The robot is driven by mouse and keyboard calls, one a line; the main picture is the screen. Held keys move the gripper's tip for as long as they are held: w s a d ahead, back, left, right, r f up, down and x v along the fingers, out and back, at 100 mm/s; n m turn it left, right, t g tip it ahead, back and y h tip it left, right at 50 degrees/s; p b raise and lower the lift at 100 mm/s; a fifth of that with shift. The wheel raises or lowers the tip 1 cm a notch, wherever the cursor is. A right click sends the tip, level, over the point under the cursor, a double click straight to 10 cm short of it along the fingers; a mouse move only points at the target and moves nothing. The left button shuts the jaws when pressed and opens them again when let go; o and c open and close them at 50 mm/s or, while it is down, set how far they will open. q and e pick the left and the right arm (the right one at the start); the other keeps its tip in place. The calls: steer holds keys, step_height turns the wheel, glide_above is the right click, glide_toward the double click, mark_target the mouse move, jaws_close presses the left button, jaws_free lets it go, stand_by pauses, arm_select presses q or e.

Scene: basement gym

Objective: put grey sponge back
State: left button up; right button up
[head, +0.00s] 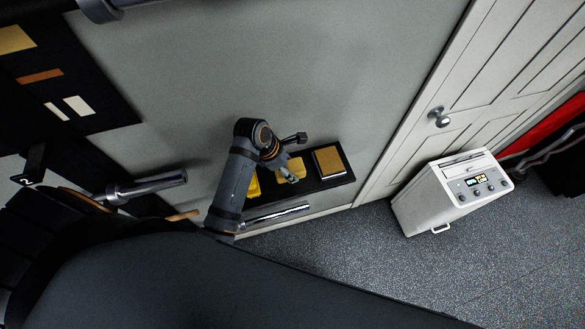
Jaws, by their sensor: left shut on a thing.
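My left gripper (286,166) reaches down over a black shelf (330,182) low on the grey wall. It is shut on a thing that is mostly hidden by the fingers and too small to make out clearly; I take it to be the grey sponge. A tan, flat thing (296,166) shows on the shelf right by the fingers. I cannot tell whether the held thing touches the shelf. My right gripper is not in view.
A tan block with a dark edge (328,160) lies on the shelf's right part, and a yellow thing (253,184) is left of the gripper. Metal bars (275,214) stick out nearby. A white machine (452,190) stands on the floor by a white door (470,80).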

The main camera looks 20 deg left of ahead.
mark_target(292, 171)
arm_select(q)
steer(key=shift+w+f, duration=0.4)
steer(key=shift+f, duration=0.15)
steer(key=shift+w+d+f, duration=0.1)
steer(key=shift+w+f, duration=0.05)
steer(key=shift+f, duration=0.15)
steer(key=shift+w+d+f, duration=0.1)
steer(key=shift+w+f, duration=0.15)
step_height(292, 171, down, 2)
steer(key=shift+f+p, duration=0.2)
steer(key=shift+p, duration=0.7)
steer(key=shift+f, duration=0.35)
steer(key=o, duration=1)
steer(key=shift+f, duration=0.1)
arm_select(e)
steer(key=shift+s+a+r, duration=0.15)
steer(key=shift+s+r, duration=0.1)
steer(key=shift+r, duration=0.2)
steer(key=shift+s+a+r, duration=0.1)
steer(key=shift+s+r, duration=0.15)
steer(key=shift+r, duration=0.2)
